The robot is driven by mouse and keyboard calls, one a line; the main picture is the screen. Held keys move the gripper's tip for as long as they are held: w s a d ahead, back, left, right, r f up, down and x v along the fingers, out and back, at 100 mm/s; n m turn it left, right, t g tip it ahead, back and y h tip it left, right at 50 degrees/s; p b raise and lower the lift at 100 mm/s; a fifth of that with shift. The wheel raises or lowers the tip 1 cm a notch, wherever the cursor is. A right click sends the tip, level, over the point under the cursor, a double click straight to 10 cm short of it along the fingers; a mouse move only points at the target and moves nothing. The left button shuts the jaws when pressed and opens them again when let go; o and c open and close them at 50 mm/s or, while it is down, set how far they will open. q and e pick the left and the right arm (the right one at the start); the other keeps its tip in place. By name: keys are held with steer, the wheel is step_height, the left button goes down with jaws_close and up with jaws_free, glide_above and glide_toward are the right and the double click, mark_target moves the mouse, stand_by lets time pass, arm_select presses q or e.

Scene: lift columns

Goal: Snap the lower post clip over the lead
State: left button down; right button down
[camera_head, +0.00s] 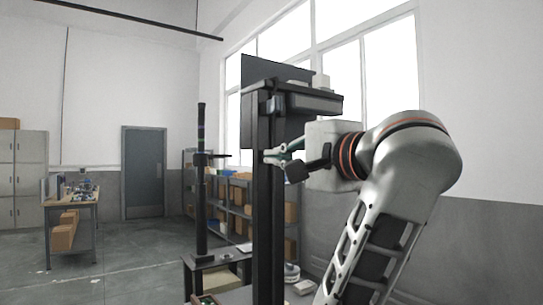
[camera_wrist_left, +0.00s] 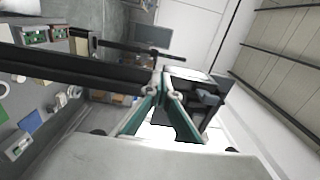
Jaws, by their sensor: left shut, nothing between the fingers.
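A dark upright post (camera_head: 262,205) stands in front of me and crosses the left wrist view as a dark bar (camera_wrist_left: 75,68). My left gripper (camera_head: 272,156) is at the right side of the post, at upper-middle height. Its teal fingers come together in the left wrist view (camera_wrist_left: 160,92), with the tips at or close to the post's edge and nothing seen between them. I cannot make out the lower post clip or the lead clearly; the fingers and post may hide them. My right gripper is in neither view.
A dark panel and shelf (camera_head: 310,101) sit at the top of the post. A thinner black pole (camera_head: 201,180) stands to its left. Behind are a shelf rack with boxes (camera_head: 235,195) and a workbench (camera_head: 70,203). Open floor lies at left.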

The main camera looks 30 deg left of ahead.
arm_select(q)
steer(key=w+d+p, duration=0.2)
steer(key=w, duration=0.4)
steer(key=shift+w+d, duration=0.2)
steer(key=shift+d, duration=0.1)
stand_by(0.5)
steer(key=shift+w+a, duration=0.1)
steer(key=shift+a, duration=0.2)
steer(key=shift+w+a, duration=0.25)
steer(key=shift+a, duration=0.4)
steer(key=shift+w+a, duration=0.25)
steer(key=shift+a, duration=0.45)
steer(key=shift+w+a, duration=0.2)
steer(key=shift+a, duration=0.1)
steer(key=shift+w+a, duration=0.25)
steer(key=shift+a, duration=0.45)
